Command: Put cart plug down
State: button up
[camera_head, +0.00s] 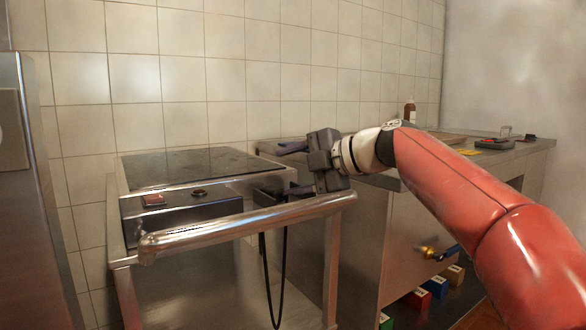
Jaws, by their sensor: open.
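The metal cart (180,272) with a thick round handle stands in the middle of the view. A dark block that looks like the cart plug (270,194) sits at the right end of the cart's front panel, behind the handle. A black cable (284,275) hangs in a loop below it. My gripper (286,170) comes in from the right, with its fingers pointing left. It is open, with one finger above and one lower near the dark block. I cannot tell whether the lower finger touches the block. The handle and gripper hide part of this area.
A dark flat grill top (195,162) and a red switch (153,200) are on the cart. A counter (510,158) with a brown bottle (409,111) stands at right. Colored boxes (436,287) sit on a low shelf. A steel cabinet (35,230) borders the left.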

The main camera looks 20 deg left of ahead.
jog(key=v, duration=0.8)
jog(key=b+v, duration=0.1)
jog(key=v, duration=0.3)
jog(key=shift+r, duration=0.4)
